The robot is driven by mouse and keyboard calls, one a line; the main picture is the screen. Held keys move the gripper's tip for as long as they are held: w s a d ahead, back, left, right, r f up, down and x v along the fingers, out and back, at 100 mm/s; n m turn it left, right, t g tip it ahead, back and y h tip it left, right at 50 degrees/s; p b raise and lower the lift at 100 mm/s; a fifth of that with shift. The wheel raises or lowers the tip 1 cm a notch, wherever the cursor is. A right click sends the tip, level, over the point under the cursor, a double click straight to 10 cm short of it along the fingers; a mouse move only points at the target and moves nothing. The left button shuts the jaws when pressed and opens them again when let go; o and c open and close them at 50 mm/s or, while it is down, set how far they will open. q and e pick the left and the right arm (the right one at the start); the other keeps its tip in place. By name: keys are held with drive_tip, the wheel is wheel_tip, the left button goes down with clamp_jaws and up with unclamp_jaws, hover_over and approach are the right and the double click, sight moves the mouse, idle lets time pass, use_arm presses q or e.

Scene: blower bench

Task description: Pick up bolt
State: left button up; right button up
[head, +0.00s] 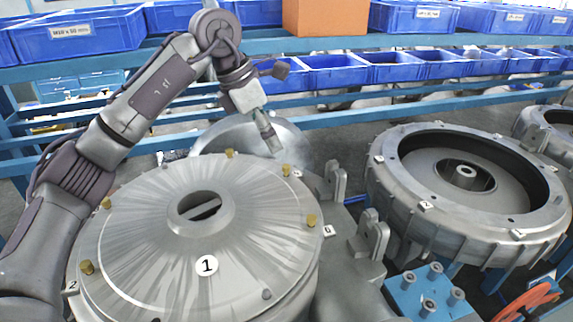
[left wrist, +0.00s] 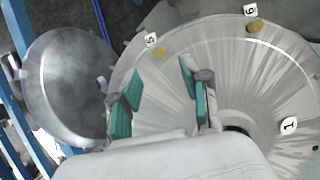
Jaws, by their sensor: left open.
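The round grey blower cover (head: 140,230), marked 1, fills the lower left of the head view. Several brass bolts stand around its rim, including one at the back (head: 230,154), one at the back right (head: 286,170), one at the right (head: 311,221) and two at the left. My left gripper (head: 268,138) is open above the back right rim, with its fingers pointing down. In the left wrist view, one bolt (left wrist: 159,53) by label 5 shows beyond the teal fingertips, and another bolt (left wrist: 256,25) is by label 6. I see nothing held. My right gripper is not in view.
A second open blower housing (head: 390,182) stands at the right. A blue block with several studs (head: 408,300) and a red handwheel (head: 525,302) are at the lower right. Blue bins (head: 85,38) and an orange box (head: 325,17) line the shelf behind.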

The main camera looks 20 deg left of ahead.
sight(288, 166)
use_arm(q)
drive_tip(key=x, duration=0.1)
drive_tip(key=p+x, duration=0.1)
drive_tip(key=x, duration=0.1)
drive_tip(key=shift+w+d+f, duration=0.15)
drive_tip(key=shift+w+f, duration=0.05)
drive_tip(key=shift+w, duration=0.1)
drive_tip(key=p+x, duration=0.2)
drive_tip(key=x, duration=0.1)
drive_tip(key=shift+d+f+p, duration=0.15)
drive_tip(key=shift+f+p, duration=0.05)
drive_tip(key=shift+p, duration=0.15)
drive_tip(key=shift+d+f, duration=0.15)
drive_tip(key=shift+f, duration=0.25)
drive_tip(key=shift+w+f, duration=0.15)
drive_tip(key=shift+f, duration=0.1)
clamp_jaws()
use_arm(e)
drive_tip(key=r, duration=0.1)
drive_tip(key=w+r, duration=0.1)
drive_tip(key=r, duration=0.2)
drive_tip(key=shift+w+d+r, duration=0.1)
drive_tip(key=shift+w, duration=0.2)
